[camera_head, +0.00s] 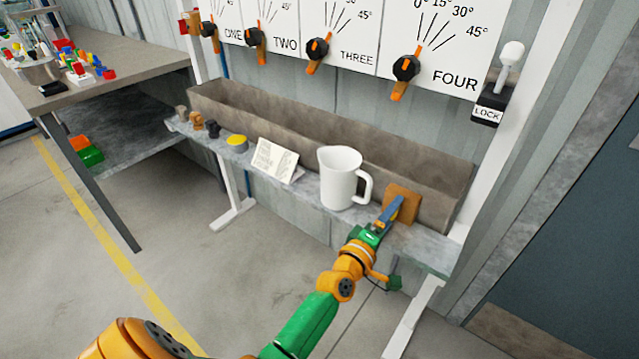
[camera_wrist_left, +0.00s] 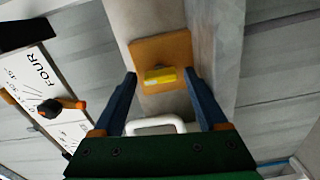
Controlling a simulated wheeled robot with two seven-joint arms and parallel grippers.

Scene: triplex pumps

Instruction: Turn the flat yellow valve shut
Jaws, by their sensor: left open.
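The flat yellow valve (camera_wrist_left: 160,76) is a small yellow bar on a square orange-brown plate (camera_wrist_left: 178,48). In the wrist view its long side runs across the picture, between my two blue fingers. In the head view the plate (camera_head: 405,199) is at the right end of the bench, and my gripper hides the yellow bar. My left gripper (camera_wrist_left: 160,72) is open and points at the plate, with one finger on each side of the bar and a gap to both. It also shows in the head view (camera_head: 391,211). I cannot tell whether the fingertips touch the plate. My right gripper is not in view.
A white pitcher (camera_head: 340,178) stands just left of my gripper; its handle (camera_wrist_left: 155,125) shows close by in the wrist view. A propped card (camera_head: 274,160) and a round yellow-topped thing (camera_head: 238,142) are further left. A long trough (camera_head: 300,125) runs behind.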

